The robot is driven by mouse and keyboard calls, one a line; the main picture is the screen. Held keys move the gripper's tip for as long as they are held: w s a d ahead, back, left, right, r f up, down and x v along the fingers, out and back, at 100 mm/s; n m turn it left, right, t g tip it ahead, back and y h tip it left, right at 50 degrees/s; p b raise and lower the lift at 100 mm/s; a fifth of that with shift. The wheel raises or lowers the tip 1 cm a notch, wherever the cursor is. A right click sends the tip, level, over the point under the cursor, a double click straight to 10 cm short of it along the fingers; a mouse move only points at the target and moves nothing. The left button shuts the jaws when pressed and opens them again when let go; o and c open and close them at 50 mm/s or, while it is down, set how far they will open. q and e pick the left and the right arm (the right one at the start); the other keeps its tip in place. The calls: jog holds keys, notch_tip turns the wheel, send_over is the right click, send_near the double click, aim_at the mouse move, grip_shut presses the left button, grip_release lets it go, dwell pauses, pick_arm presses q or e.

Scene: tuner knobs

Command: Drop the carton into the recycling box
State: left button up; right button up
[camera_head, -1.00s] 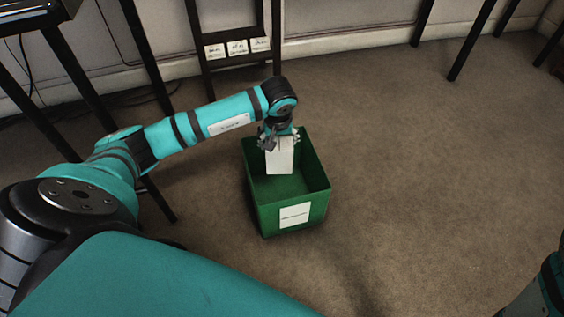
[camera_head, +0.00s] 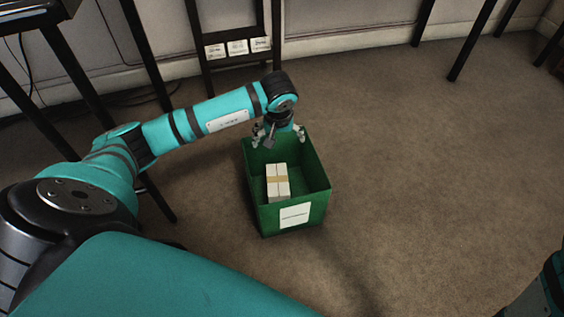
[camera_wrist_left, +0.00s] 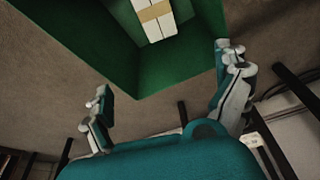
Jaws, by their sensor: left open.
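The white carton (camera_head: 278,183) with a tan band lies inside the green recycling box (camera_head: 292,216), toward its left side. It also shows in the left wrist view (camera_wrist_left: 155,18), within the box's green walls (camera_wrist_left: 190,70). The box stands on the carpet with a white label on its front. My left gripper (camera_head: 278,142) is over the back part of the box, open and empty, apart from the carton. Its spread fingers show in the left wrist view (camera_wrist_left: 165,85). My right gripper is not in view; only part of my right arm shows at the lower right edge.
A dark-legged stand (camera_head: 199,50) with several white labels is behind the box by the wall. Dark table legs (camera_head: 65,75) stand at the left, and more (camera_head: 472,40) at the upper right. The carpet (camera_head: 430,170) right of the box is clear.

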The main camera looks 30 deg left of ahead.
pick_arm(q)
jog(key=v, duration=1)
jog(key=shift+r, duration=0.2)
jog(key=shift+s, duration=0.1)
